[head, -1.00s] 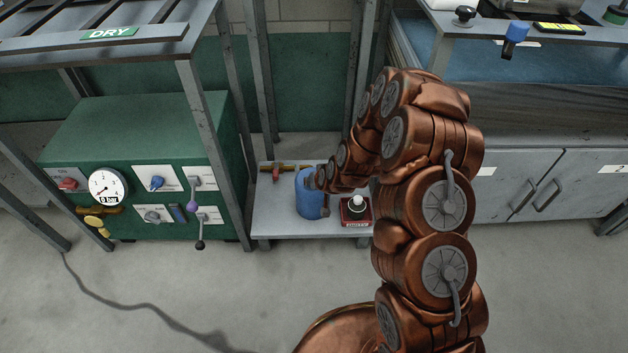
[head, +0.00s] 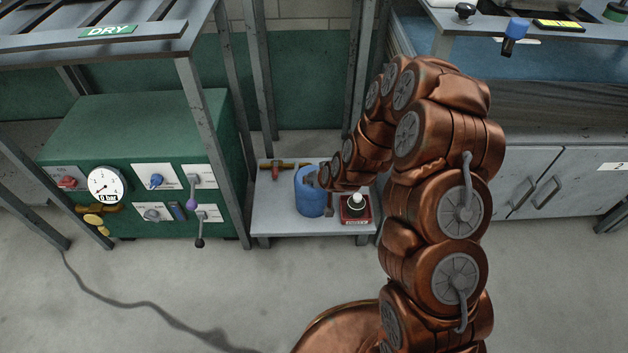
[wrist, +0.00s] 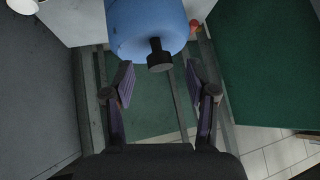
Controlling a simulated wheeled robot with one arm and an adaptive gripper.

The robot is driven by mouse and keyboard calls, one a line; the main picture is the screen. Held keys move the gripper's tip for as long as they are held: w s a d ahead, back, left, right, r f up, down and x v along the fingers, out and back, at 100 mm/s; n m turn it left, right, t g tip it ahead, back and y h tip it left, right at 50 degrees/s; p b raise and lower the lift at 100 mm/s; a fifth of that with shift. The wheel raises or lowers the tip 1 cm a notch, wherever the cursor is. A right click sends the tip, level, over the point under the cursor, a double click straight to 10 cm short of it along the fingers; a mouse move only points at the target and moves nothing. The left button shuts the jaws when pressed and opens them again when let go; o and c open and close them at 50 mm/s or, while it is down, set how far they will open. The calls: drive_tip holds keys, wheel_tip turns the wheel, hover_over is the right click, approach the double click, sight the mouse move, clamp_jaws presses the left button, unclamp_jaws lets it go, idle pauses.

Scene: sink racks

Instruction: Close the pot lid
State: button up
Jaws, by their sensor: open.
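The blue pot (head: 309,193) stands on the low grey shelf, partly covered by the end of my arm in the head view. In the wrist view a rounded blue body (wrist: 147,22), cut off by the top edge, carries a black knob (wrist: 160,55). I cannot tell clearly whether this blue part is the lid or the pot's side. My gripper (wrist: 159,80) is open and empty, its two fingers on either side of and just short of the knob. In the head view my gripper (head: 325,180) is at the pot's upper right; its fingers are hard to make out.
The low shelf (head: 275,222) also bears a red box with a white knob (head: 356,206) and a brass valve with a red part (head: 279,165). A green control cabinet (head: 140,130) stands left, and grey cabinets (head: 560,185) right. Grey posts rise behind the shelf.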

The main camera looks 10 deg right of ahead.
drive_tip(key=v, duration=0.8)
drive_tip(key=shift+s, duration=0.2)
drive_tip(key=shift+r, duration=0.1)
idle(0.3)
